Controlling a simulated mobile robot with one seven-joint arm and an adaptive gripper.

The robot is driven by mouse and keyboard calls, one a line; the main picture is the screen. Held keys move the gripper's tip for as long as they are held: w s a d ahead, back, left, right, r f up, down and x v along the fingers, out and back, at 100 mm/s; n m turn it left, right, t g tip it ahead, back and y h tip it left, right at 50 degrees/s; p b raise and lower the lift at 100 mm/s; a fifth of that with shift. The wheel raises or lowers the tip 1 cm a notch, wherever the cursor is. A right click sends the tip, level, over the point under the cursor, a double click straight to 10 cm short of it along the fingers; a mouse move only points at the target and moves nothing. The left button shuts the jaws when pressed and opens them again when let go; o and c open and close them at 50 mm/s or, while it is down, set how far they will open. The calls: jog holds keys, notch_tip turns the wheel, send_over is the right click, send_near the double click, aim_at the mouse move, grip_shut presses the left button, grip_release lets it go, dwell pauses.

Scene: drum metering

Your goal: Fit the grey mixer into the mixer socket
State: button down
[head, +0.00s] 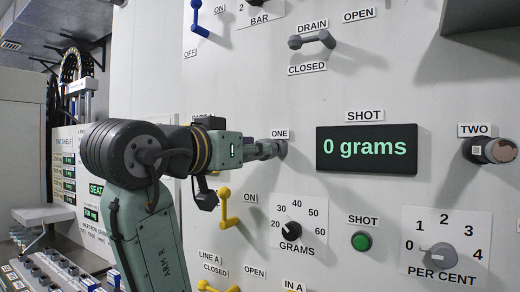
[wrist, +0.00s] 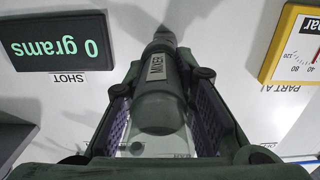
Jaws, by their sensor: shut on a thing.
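The grey mixer (wrist: 160,105), a stepped cylinder with a label reading MIXER, lies between the fingers of my gripper (wrist: 163,80) in the wrist view. Its narrower end points at the white panel and its wide end faces the camera. My gripper (head: 258,149) is shut on it, close to the panel just below the ONE label in the head view. A grey round part (head: 281,148) shows at the panel just past the fingers; I cannot tell if it is the mixer or a fitting. The mixer socket is not clearly visible, and I cannot tell whether the mixer touches it.
The SHOT display (head: 367,149) reads 0 grams, right of my gripper. A grey drain handle (head: 312,40) sits above; a yellow lever (head: 228,208) and the grams knob (head: 288,232) below. A yellow-framed gauge (wrist: 296,50) is at the wrist view's right. A grey cylinder (head: 492,150) stands under TWO.

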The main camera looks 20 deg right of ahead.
jog(key=shift+a, duration=0.2)
jog(key=shift+b+v, duration=0.5)
jog(key=shift+v, duration=1.4)
jog(key=shift+f, duration=0.15)
